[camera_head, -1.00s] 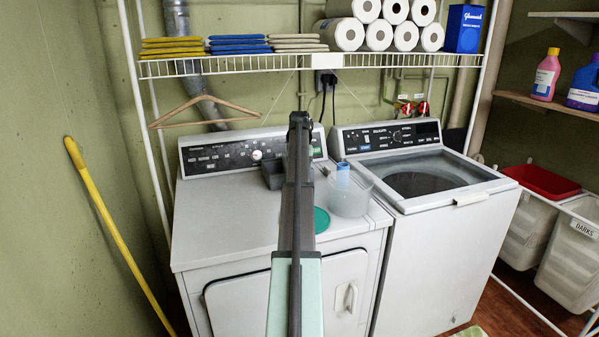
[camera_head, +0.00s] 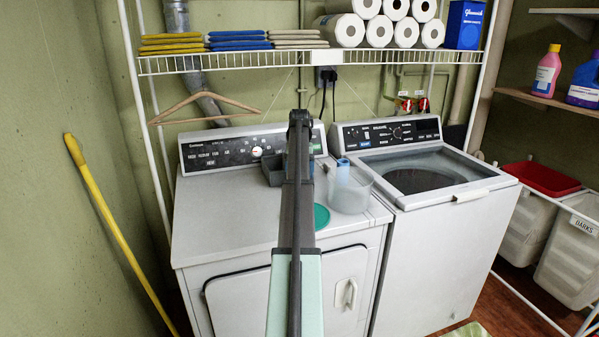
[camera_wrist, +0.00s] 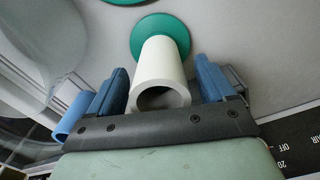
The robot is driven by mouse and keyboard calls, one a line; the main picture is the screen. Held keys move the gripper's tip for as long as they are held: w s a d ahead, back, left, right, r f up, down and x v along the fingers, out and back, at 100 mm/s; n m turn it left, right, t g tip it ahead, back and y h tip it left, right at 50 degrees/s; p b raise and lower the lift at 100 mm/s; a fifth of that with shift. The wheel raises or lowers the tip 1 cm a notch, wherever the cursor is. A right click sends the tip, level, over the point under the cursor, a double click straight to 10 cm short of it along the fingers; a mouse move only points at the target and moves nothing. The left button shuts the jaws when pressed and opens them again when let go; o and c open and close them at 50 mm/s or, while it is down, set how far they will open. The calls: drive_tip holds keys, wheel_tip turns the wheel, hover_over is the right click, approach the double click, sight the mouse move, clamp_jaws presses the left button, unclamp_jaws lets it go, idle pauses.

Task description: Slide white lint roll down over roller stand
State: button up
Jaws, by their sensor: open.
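The white lint roll (camera_wrist: 160,62) is in the middle of the wrist view, its open end facing the camera. A green round base (camera_wrist: 160,27) shows at its far end. Whether a post is inside the roll cannot be seen. My gripper (camera_wrist: 160,75) is open, with one blue finger on each side of the roll and gaps beside it. A second green disc (camera_wrist: 122,1) is cut off at the top of the wrist view; a green disc (camera_head: 321,217) also shows on the dryer in the head view. My arm hides the roll there.
A clear container (camera_head: 350,190) stands on the dryer (camera_head: 225,222) right of my arm, with a blue-topped item (camera_head: 342,168) by it. A dark grey bin (camera_head: 272,173) is behind, left of the arm. The dryer's left top is clear. A wire shelf (camera_head: 300,60) hangs above.

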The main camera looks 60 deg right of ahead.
wheel_tip(320, 180, up, 14)
idle(0.7)
drive_tip(key=shift+a+f, duration=0.1)
drive_tip(key=shift+f, duration=0.05)
